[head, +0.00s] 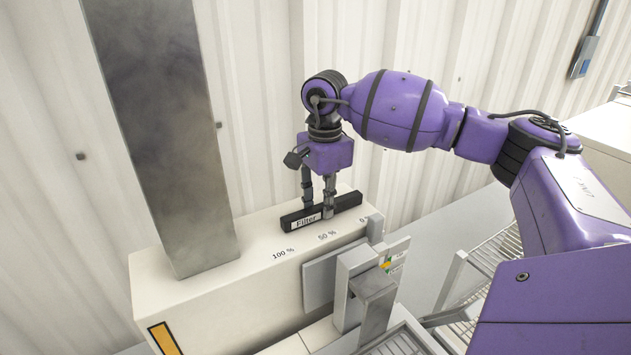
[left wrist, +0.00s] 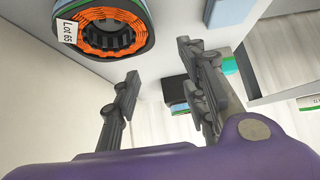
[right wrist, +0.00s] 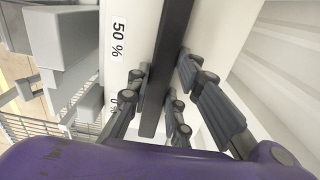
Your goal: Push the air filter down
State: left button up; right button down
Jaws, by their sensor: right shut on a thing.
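The air filter (head: 346,203) is a long black bar with a white "Filter" label, set along the top of a cream machine (head: 255,243). Printed marks beside it read 100 %, 50 % and 0. My right gripper (head: 318,212) points down with its fingers on either side of the bar, shut on it. In the right wrist view the dark bar (right wrist: 165,70) runs between the fingers. My left gripper (left wrist: 160,85) shows only in the left wrist view, with its fingers spread apart and nothing between them.
A tall metal duct (head: 165,130) rises from the machine left of the filter. A bracket (head: 365,290) stands in front, with wire shelving (head: 495,255) to the right. A corrugated wall is close behind. An orange coil (left wrist: 105,32) labelled Lot 65 is near my left gripper.

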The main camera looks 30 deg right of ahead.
pick_arm(q)
jog(key=shift+s+a+f, duration=0.1)
jog(key=shift+s+f, duration=0.15)
jog(key=shift+s, duration=0.4)
jog(key=shift+s+f, duration=0.25)
jog(key=shift+s, duration=0.35)
pick_arm(e)
jog(key=shift+s+f, duration=0.1)
jog(key=shift+f, duration=0.05)
pick_arm(q)
jog(key=shift+s+a+f, duration=0.1)
jog(key=shift+s+f, duration=0.05)
jog(key=shift+s, duration=0.1)
jog(key=shift+w+a, duration=0.1)
jog(key=shift+w, duration=0.05)
pick_arm(e)
jog(key=c, duration=1.8)
grip_release()
jog(key=shift+c, duration=0.2)
pick_arm(q)
jog(key=shift+w, duration=0.1)
pick_arm(e)
jog(key=shift+o, duration=1.3)
pick_arm(q)
jog(key=shift+w+r, duration=0.25)
jog(key=shift+w, duration=0.05)
jog(key=shift+s, duration=0.1)
pick_arm(e)
notch_tip(320, 180, up, 12)
jog(key=shift+f, duration=0.1)
